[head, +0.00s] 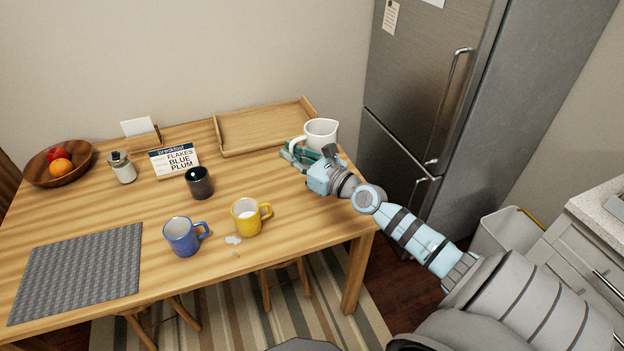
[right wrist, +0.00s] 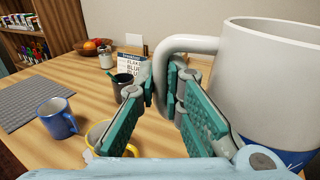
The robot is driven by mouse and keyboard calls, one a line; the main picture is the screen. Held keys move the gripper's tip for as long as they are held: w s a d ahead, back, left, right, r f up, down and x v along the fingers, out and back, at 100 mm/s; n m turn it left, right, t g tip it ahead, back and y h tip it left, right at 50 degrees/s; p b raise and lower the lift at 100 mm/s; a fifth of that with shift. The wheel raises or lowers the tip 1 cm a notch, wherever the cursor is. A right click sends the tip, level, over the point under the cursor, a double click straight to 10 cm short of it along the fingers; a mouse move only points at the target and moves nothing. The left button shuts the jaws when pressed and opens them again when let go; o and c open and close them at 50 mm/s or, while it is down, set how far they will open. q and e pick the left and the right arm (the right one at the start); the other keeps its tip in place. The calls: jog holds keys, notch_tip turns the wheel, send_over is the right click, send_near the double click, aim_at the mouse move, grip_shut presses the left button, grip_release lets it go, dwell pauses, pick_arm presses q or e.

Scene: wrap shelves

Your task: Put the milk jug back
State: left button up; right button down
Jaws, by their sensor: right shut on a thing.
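The white milk jug (head: 321,131) is at the far right of the table, beside the wooden tray's right end. In the right wrist view the jug (right wrist: 270,70) fills the right side, upright, with blue at its lower part. My right gripper (head: 297,157) is shut on the jug's handle (right wrist: 190,44); its teal fingers (right wrist: 164,85) lie either side of the handle's lower end. My left gripper is not in view.
The wooden tray (head: 262,131) is empty at the back. A breakfast card (head: 174,160), black cup (head: 199,182), blue mug (head: 183,237), yellow mug (head: 247,217), jar (head: 122,168), fruit bowl (head: 40,170) and grey mat (head: 78,272) stand on the table. White bits (head: 233,240) lie near the yellow mug. The fridge (head: 430,80) is right.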

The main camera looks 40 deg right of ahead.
pick_arm(q)
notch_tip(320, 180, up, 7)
jog(key=p, duration=0.5)
pick_arm(e)
jog(key=w+r+m+h, duration=0.2)
jog(key=w+h, duration=0.1)
jog(key=w, duration=0.1)
jog(key=f+b, duration=2)
jog(key=shift+w+d+f+b, duration=0.15)
jog(key=shift+d+f+b, duration=0.05)
jog(key=shift+f+b, duration=0.1)
jog(key=shift+r+p, duration=0.25)
jog(key=shift+p, duration=0.05)
jog(key=shift+f, duration=0.2)
jog(key=c, duration=1.7)
grip_release()
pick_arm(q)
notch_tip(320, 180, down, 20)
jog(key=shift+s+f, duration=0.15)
